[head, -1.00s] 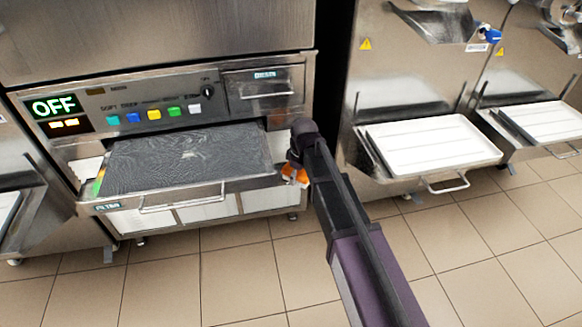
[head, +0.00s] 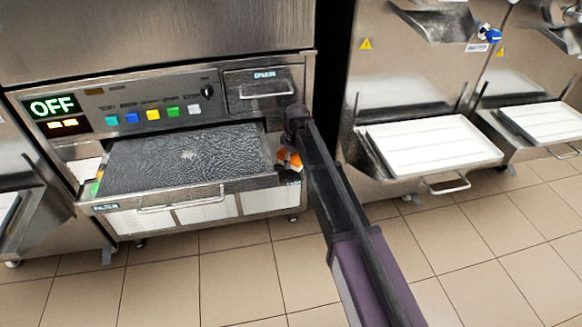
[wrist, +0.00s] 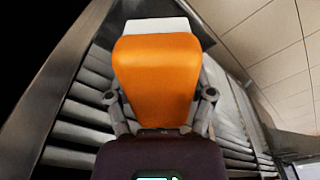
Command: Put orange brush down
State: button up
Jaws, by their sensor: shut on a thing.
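The orange brush (head: 289,158) shows at the end of my arm in the head view, at the right edge of the machine's pulled-out tray. In the wrist view the brush (wrist: 157,80) fills the middle, with its broad orange body and a pale white end (wrist: 156,26) beyond it. My gripper (wrist: 160,103) is shut on the brush, with one grey finger on each side. In the head view my arm hides most of the gripper. I cannot tell whether the brush touches anything below it.
The dark filter tray (head: 190,160) sticks out of the machine with the OFF display (head: 52,106). A drain drawer (head: 264,90) is above the brush. White trays (head: 430,142) stand out from machines at the right. The tiled floor (head: 230,270) in front is clear.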

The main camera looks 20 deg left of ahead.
aim_at(292, 176)
jog(key=shift+f+b, duration=1.7)
jog(key=shift+f, duration=0.05)
jog(key=shift+f+b, duration=0.6)
jog(key=o, duration=1)
jog(key=shift+c, duration=0.2)
jog(key=shift+r+p, duration=0.25)
jog(key=shift+p, duration=0.05)
jog(key=r+p, duration=0.8)
jog(key=d+r+p, duration=0.1)
jog(key=r+p, duration=0.3)
jog(key=shift+s+d+r+p, duration=0.1)
jog(key=shift+s+r+p, duration=0.1)
jog(key=shift+r+p, duration=0.2)
